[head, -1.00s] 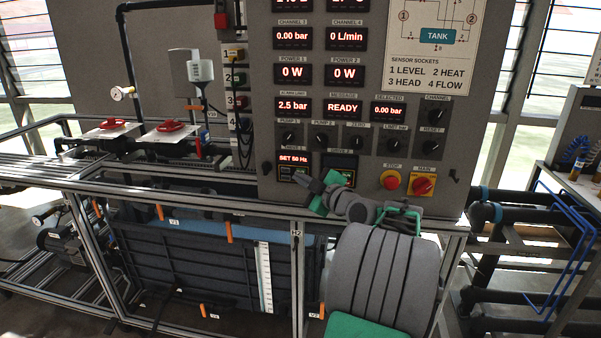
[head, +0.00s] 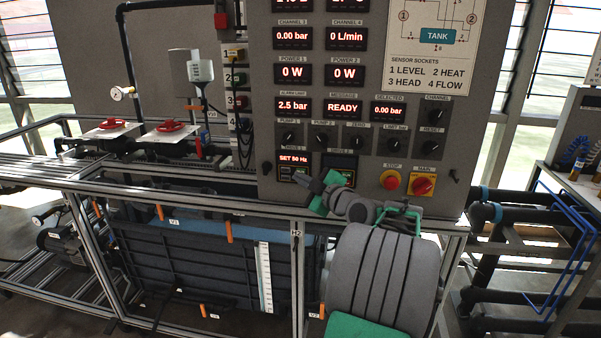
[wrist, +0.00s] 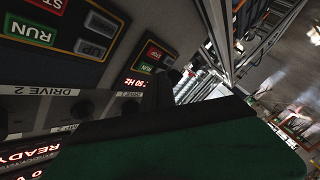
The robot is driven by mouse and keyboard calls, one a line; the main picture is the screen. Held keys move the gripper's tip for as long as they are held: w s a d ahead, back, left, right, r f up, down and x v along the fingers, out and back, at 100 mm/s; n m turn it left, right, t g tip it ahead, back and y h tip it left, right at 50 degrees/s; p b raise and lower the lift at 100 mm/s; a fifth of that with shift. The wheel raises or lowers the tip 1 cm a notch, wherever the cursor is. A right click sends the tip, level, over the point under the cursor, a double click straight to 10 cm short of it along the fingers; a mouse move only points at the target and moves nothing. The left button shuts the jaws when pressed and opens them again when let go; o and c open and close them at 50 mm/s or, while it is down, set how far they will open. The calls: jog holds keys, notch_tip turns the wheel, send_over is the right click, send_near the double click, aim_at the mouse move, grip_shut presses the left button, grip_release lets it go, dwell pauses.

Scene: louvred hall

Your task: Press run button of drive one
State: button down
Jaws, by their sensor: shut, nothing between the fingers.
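The drive one unit (head: 294,161) is on the lower panel and its red display reads SET 50 Hz. In the wrist view its green run button (wrist: 147,68) shows beside a red stop button (wrist: 154,51). My gripper (head: 301,179) is shut and empty, with its dark tips at the lower part of drive one in the head view. The tips hide part of the drive one keypad there. In the wrist view the dark finger (wrist: 160,92) is close to the green button. I cannot tell whether they touch.
Drive two (head: 342,168) is just right of drive one, with its own green RUN button (wrist: 31,32). A red stop button (head: 390,180) and a red main switch (head: 422,186) are farther right. Knobs stand out above the drives. A metal frame rail (head: 220,203) runs below.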

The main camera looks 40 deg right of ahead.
jog(key=shift+d+f+b, duration=0.1)
jog(key=shift+b, duration=0.2)
jog(key=shift+w+d, duration=0.15)
jog(key=shift+w+d+b, duration=0.1)
jog(key=shift+b, duration=0.2)
jog(key=shift+w+d+b, duration=0.2)
jog(key=shift+d+b, duration=0.1)
jog(key=shift+a, duration=0.1)
dwell(0.5)
jog(key=shift+s+a+b, duration=0.1)
jog(key=shift+s+b, duration=0.05)
jog(key=shift+b, duration=0.3)
jog(key=shift+s+a+b, duration=0.3)
jog(key=shift+a+b, duration=0.15)
